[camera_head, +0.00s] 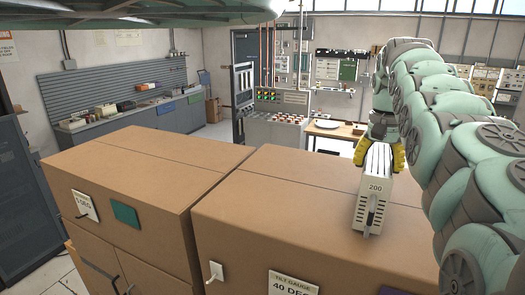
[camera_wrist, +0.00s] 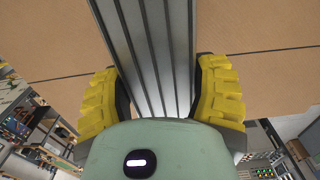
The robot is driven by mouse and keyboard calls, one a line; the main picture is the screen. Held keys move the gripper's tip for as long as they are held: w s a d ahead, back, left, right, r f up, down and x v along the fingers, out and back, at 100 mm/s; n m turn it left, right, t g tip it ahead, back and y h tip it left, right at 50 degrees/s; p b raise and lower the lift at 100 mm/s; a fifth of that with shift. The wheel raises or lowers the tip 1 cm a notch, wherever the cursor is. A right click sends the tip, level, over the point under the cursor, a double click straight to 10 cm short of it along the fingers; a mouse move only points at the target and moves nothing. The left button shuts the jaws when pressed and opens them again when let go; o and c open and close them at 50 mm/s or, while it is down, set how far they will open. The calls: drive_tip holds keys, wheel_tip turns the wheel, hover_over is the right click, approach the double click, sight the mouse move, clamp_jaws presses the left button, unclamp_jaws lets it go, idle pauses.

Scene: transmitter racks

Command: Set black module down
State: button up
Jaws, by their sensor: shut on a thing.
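A pale grey module (camera_head: 373,190) with a dark ribbed top, front slots and the label "200" is in my gripper (camera_head: 379,153). No black module is plain to see. In the wrist view the module's ribbed grey face (camera_wrist: 150,50) runs between the two yellow fingers of my gripper (camera_wrist: 160,88), which is shut on it. In the head view the module is upright over the top of the right brown cabinet (camera_head: 285,190), its lower end near the front edge. I cannot tell whether it touches the top.
A second brown cabinet (camera_head: 150,160) stands to the left, with a narrow gap between them. Both tops look otherwise bare. A tilt gauge label (camera_head: 292,284) is on the right cabinet's front. A wooden table (camera_head: 335,131) and a control console (camera_head: 270,132) stand behind.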

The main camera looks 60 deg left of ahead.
drive_tip(key=shift+a+f, duration=0.1)
drive_tip(key=shift+f, duration=0.35)
drive_tip(key=o, duration=1.4)
drive_tip(key=shift+w+r+b, duration=0.1)
drive_tip(key=shift+r+b, duration=0.2)
drive_tip(key=shift+r, duration=0.25)
wheel_tip(320, 180, up, 7)
drive_tip(key=shift+f, duration=0.3)
